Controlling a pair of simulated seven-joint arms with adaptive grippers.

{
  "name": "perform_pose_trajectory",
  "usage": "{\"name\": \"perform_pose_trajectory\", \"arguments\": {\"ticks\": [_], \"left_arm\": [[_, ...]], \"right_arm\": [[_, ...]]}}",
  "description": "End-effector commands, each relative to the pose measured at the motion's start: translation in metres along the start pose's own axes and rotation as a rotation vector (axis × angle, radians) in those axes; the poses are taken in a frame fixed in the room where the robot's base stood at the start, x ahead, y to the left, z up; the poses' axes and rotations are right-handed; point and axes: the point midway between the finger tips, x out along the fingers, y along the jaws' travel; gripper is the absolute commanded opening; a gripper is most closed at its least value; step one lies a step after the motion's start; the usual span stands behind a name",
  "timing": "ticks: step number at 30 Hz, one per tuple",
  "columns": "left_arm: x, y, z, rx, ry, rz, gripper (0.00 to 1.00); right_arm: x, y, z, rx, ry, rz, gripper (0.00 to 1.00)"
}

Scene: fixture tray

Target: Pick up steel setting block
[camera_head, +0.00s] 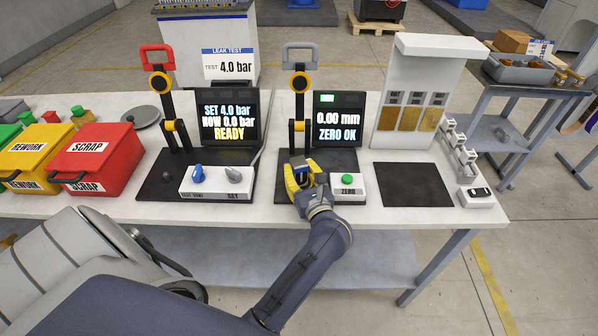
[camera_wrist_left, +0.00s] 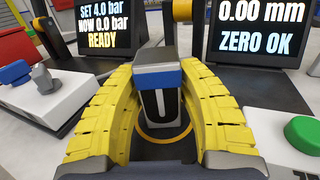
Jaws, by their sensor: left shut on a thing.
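The steel setting block (camera_wrist_left: 158,78) shows in the left wrist view, with a grey top, a blue band and a dark lower face bearing a white mark. My left gripper (camera_head: 300,177) has yellow ribbed fingers, which are shut on the block from both sides. In the left wrist view the fingers (camera_wrist_left: 160,105) curve around it. The block looks upright above a yellow ring on the dark base of the gauge station; I cannot tell whether it touches the base. In the head view the fingers mostly hide it. My right gripper is not in view.
A gauge screen (camera_head: 335,120) reading 0.00 mm, ZERO OK stands behind my gripper. A green button (camera_head: 347,179) on a white box is close to its right. The leak-test station's control box (camera_head: 216,182) is to its left. A dark mat (camera_head: 413,184) farther right is clear.

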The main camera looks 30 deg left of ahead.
Motion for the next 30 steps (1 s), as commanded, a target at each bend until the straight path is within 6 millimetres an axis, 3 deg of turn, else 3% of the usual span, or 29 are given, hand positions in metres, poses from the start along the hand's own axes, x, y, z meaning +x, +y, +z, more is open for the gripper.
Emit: {"name": "perform_pose_trajectory", "arguments": {"ticks": [1, 6, 18, 30], "left_arm": [[0.0, 0.0, 0.0, 0.0, 0.0, 0.0, 0.19], [0.0, 0.0, 0.0, 0.0, 0.0, 0.0, 0.0], [0.0, 0.0, 0.005, -0.002, -0.004, 0.0, 0.0], [0.0, 0.0, 0.06, -0.006, -0.004, 0.001, 0.0]], "right_arm": [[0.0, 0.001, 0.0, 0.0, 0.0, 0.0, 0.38], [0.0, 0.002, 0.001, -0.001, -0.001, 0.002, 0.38], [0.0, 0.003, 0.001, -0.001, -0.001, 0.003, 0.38], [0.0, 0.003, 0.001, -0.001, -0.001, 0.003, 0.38]]}}
